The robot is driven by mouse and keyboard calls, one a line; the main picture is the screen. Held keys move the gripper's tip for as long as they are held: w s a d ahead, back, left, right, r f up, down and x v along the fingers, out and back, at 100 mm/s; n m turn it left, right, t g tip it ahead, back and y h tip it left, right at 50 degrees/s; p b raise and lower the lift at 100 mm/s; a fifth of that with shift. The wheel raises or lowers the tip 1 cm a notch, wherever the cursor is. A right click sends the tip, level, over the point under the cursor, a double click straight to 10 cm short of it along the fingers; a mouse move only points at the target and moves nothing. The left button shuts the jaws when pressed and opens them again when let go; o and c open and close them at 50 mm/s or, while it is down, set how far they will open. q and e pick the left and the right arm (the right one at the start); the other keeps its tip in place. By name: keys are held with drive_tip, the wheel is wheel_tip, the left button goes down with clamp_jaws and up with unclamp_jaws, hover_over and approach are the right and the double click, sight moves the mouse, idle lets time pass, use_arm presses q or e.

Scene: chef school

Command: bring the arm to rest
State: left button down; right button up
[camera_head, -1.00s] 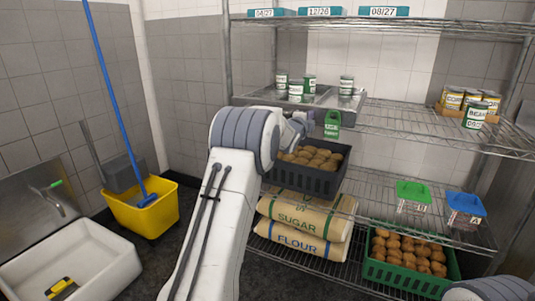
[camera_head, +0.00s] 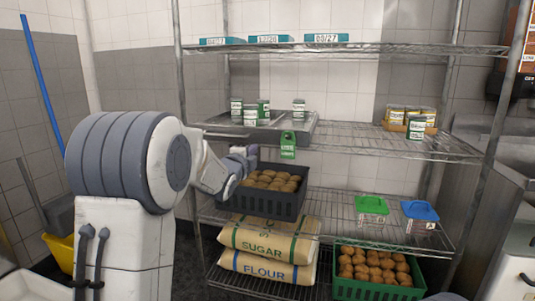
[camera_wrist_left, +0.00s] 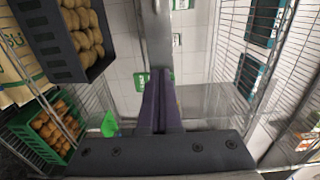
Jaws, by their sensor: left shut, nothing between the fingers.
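My left arm comes in from the left of the head view, its large grey-ringed joint close to the camera. My left gripper (camera_head: 245,157) is in front of the middle of the wire rack, just above and beside the left end of a black crate of brown rolls or potatoes (camera_head: 272,181). In the left wrist view its two dark purple fingers (camera_wrist_left: 160,92) lie together with nothing between them. That view shows the black crate (camera_wrist_left: 48,45) at upper left, apart from the fingers. My right gripper is not in view.
The wire rack (camera_head: 390,143) carries cans on a metal tray (camera_head: 300,127), a green tag (camera_head: 288,145) and lidded boxes (camera_head: 371,207). Sugar and flour sacks (camera_head: 265,243) and a green crate (camera_head: 350,289) are low down. A yellow bucket (camera_head: 62,252) stands left.

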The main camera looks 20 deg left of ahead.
use_arm(q)
drive_tip(key=s+d+f+n+g+h, duration=0.2)
drive_tip(key=s+d+f+n+g, duration=0.15)
drive_tip(key=s+d+f, duration=0.5)
drive_tip(key=s+d+f+n+g+h, duration=0.1)
drive_tip(key=s+d+f+n+g, duration=0.25)
drive_tip(key=d, duration=0.85)
drive_tip(key=s+d+f+n+g, duration=0.1)
drive_tip(key=s+d+f+g, duration=0.2)
drive_tip(key=s, duration=0.8)
drive_tip(key=s+f+n+g, duration=0.1)
drive_tip(key=s+f+g, duration=0.25)
drive_tip(key=s, duration=0.75)
drive_tip(key=s+d+f+n+g, duration=0.1)
drive_tip(key=s+d+f+g, duration=0.2)
drive_tip(key=s, duration=0.8)
wheel_tip(320, 180, up, 30)
drive_tip(key=a+g+p, duration=0.1)
drive_tip(key=p, duration=2.8)
drive_tip(key=shift+s+f+y, duration=0.2)
drive_tip(key=shift+f+y, duration=0.05)
drive_tip(key=shift+y, duration=0.15)
drive_tip(key=shift+g, duration=0.25)
